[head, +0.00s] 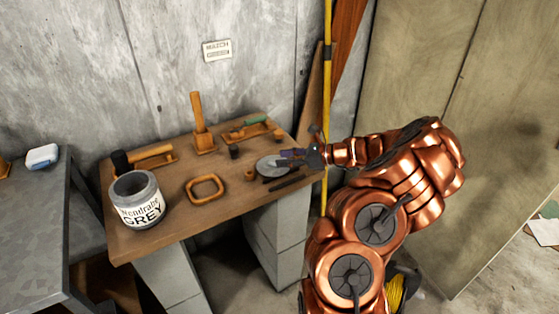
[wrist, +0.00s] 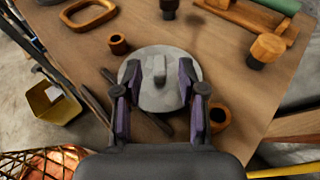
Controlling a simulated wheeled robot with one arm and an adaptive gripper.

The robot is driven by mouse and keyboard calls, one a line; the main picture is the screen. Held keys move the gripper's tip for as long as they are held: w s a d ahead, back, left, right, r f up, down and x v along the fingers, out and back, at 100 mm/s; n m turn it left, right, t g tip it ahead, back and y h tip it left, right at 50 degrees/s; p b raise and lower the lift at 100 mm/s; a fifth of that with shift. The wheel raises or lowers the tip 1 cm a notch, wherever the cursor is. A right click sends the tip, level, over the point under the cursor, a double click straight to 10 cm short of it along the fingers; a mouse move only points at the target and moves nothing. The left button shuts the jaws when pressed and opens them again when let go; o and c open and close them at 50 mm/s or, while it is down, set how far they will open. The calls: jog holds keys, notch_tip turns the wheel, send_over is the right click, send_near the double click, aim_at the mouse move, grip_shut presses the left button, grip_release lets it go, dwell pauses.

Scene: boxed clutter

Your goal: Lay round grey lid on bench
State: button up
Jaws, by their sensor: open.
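The round grey lid (head: 268,167) lies flat at the right part of the wooden bench (head: 225,215). It also shows in the wrist view (wrist: 158,103), with a small raised grey handle at its middle. My gripper (head: 284,158) is at the lid from the right. In the wrist view my gripper (wrist: 159,76) is open, with its two purple-padded fingers spread over the lid, one on each side of the handle. I see no grip on the handle, and I cannot tell if the fingers touch the lid. The fingers hide parts of the lid's sides.
An open grey paint pot (head: 138,205) stands at the bench's front left. A wooden ring (head: 205,189) lies mid-bench. Small wooden cups and dark rods lie close to the lid. Wooden tools stand along the back. Bare wood shows at the front middle.

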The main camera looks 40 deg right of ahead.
jog(key=v, duration=1)
jog(key=s+a+r+n+g, duration=0.1)
jog(key=a+r+n+g, duration=0.3)
jog(key=a, duration=0.6)
jog(key=s+a+r+n+g, duration=0.1)
jog(key=a+r+n+g, duration=0.1)
jog(key=a+n, duration=0.6)
jog(key=s+a+r+n+g, duration=0.1)
jog(key=a+r+n+g, duration=0.15)
jog(key=a, duration=0.85)
jog(key=s+a+f+n+g+h, duration=0.1)
jog(key=s+a+n+g+h, duration=0.1)
jog(key=s+a+n, duration=0.3)
jog(key=s+a+n+g+h, duration=0.2)
jog(key=s+a, duration=0.1)
jog(key=s, duration=0.4)
jog(key=s+d+f+n+h, duration=0.1)
jog(key=s+d+n+h, duration=0.1)
jog(key=s, duration=0.4)
jog(key=s+d+f+n+h, duration=0.2)
jog(key=s+n+h, duration=0.1)
jog(key=s, duration=0.4)
jog(key=shift+s+n, duration=0.25)
jog(key=shift+n, duration=0.5)
jog(key=shift+g, duration=0.35)
